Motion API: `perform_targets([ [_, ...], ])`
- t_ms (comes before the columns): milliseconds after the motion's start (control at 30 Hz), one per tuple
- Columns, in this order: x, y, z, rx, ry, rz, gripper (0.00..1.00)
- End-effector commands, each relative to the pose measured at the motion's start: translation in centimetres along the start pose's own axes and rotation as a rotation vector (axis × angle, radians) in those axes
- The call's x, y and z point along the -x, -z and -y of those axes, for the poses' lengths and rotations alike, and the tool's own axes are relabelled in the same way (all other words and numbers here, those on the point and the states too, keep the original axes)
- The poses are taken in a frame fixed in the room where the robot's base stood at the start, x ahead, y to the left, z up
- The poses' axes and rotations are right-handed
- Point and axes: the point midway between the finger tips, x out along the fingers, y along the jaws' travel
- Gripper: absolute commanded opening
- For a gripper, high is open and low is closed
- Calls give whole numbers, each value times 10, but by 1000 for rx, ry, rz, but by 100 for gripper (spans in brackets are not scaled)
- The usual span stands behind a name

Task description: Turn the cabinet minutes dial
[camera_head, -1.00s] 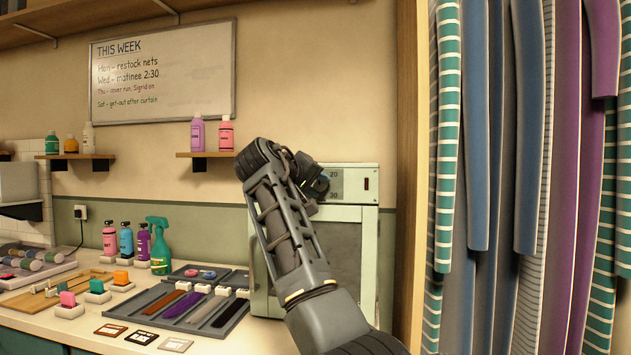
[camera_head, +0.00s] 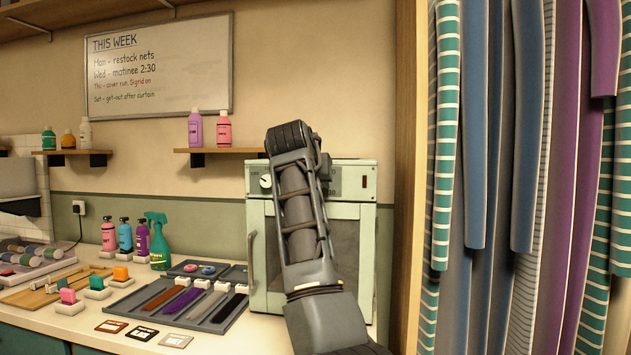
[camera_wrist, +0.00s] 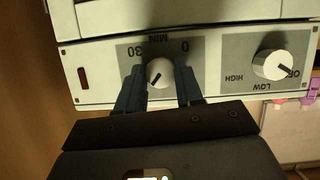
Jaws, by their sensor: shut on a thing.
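The cabinet (camera_head: 262,302) is a pale green box with a dark door window, standing on the counter. Its minutes dial (camera_wrist: 159,71) is a round white knob with a dark pointer line, on a grey panel marked MIN, 0 and 30 in the wrist view, where the cabinet appears upside down. My gripper (camera_wrist: 159,84) has its two blue fingers on either side of this dial and is shut on it. In the head view my arm hides the dial and the fingers.
A second knob (camera_wrist: 272,64), marked OFF, LOW and HIGH, sits beside it on the panel. The cabinet's door handle (camera_head: 252,262) is at the left. A tray (camera_head: 215,324) of hair swatches and several bottles stand left of the cabinet. Hanging fabrics (camera_head: 520,190) fill the right.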

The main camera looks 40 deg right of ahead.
Motion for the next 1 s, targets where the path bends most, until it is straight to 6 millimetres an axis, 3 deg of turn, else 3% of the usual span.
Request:
perform_targets([
  [700,-2,-4,-1,-69,26,9,5],
  [733,-3,-4,-1,-69,26,9,38],
  [1000,-1,-2,-1,-70,28,4,61],
])
